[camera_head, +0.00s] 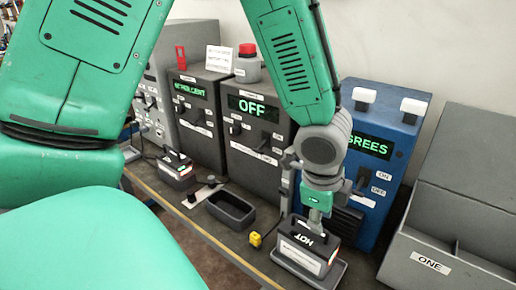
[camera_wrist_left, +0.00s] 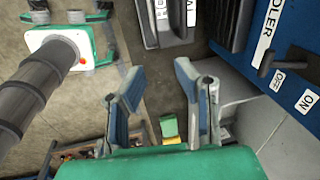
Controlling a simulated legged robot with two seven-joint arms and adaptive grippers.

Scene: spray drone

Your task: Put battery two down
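A dark battery (camera_head: 302,250) marked HOT sits upright in a grey tray (camera_head: 338,272) in front of the blue machine. My left gripper (camera_head: 315,222) reaches down in front of its upper part in the head view. In the wrist view the two fingers (camera_wrist_left: 161,98) are spread, with nothing held between them. What looks like this battery (camera_wrist_left: 165,22) shows at the wrist view's top edge, beyond the fingertips. A second similar battery (camera_head: 176,172) stands farther left. No number is readable on either battery. My right gripper is not in view.
An empty dark tray (camera_head: 231,208) and a small yellow object (camera_head: 255,240) lie left of the HOT battery. The blue machine (camera_head: 375,140) and a dark machine reading OFF (camera_head: 250,130) stand behind. A grey bin labelled ONE (camera_head: 450,245) is close on the right.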

